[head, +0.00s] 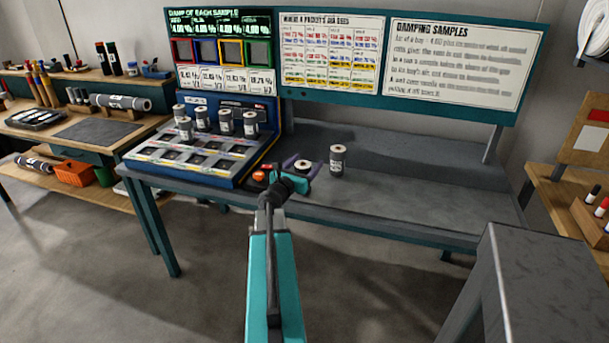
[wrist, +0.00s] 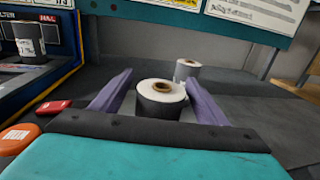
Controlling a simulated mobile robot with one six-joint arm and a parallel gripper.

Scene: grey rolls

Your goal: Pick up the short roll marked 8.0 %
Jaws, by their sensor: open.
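A short grey roll with a white top and brown core (wrist: 161,106) stands upright on the bench between the two purple fingers of my open gripper (wrist: 160,78). There is a narrow gap to the left finger; I cannot tell if the right finger touches it. Its white top (head: 303,164) shows in the head view, the rest hidden by my gripper. A second short roll (head: 337,161) stands upright just beyond, to the right; it also shows in the wrist view (wrist: 187,69). Several short rolls stand on the blue rack (head: 188,168) at the left. I cannot read an 8.0 % mark on any roll.
A red button (wrist: 54,107) and an orange button (wrist: 17,138) lie left of my gripper, beside the rack. A board (head: 458,60) with printed sheets stands over the back of the bench (head: 420,190). The bench is clear to the right. A grey stand (head: 515,265) is at the front right.

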